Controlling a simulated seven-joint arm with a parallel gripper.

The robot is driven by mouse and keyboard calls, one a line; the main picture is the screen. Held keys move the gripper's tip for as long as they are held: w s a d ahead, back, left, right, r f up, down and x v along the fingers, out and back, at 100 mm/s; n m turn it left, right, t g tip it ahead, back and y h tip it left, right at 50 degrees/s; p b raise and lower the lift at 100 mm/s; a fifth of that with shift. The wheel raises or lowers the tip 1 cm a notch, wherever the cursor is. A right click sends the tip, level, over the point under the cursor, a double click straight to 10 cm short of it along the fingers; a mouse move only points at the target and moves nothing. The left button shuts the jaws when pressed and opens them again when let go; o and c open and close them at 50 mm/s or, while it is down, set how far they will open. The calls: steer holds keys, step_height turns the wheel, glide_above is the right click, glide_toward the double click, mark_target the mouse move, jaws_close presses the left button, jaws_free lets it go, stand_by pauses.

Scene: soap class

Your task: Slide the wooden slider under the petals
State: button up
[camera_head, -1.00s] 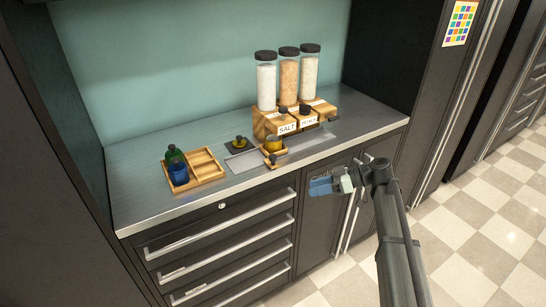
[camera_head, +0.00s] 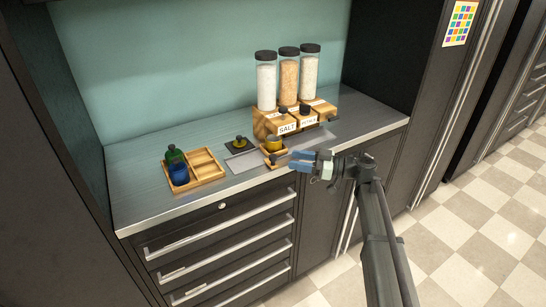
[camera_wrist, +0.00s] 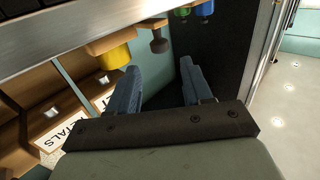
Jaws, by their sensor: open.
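The wooden slider (camera_head: 267,151) is a small block with a dark knob on its front, near the counter's front edge. It carries a yellow jar (camera_head: 274,144). In the wrist view the slider (camera_wrist: 107,42) is at the top, with the yellow jar (camera_wrist: 115,57) and the knob (camera_wrist: 158,42). The petals dispenser (camera_head: 309,121) is the labelled middle one, behind and right of the slider; its label (camera_wrist: 70,134) shows at left in the wrist view. My gripper (camera_head: 296,161) is open and empty, just right of the slider. In the wrist view the knob lies just beyond the gap between its fingers (camera_wrist: 160,68).
Three tall clear dispensers (camera_head: 289,78) with black lids stand on wooden bases; one is labelled salt (camera_head: 287,127). A wooden tray (camera_head: 206,162) with green and blue bottles is at left. A dark round item (camera_head: 239,142) lies between.

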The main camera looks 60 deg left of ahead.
mark_target(273, 155)
steer(key=x, duration=0.8)
steer(key=shift+s+a, duration=0.15)
steer(key=shift+c, duration=0.2)
jaws_close()
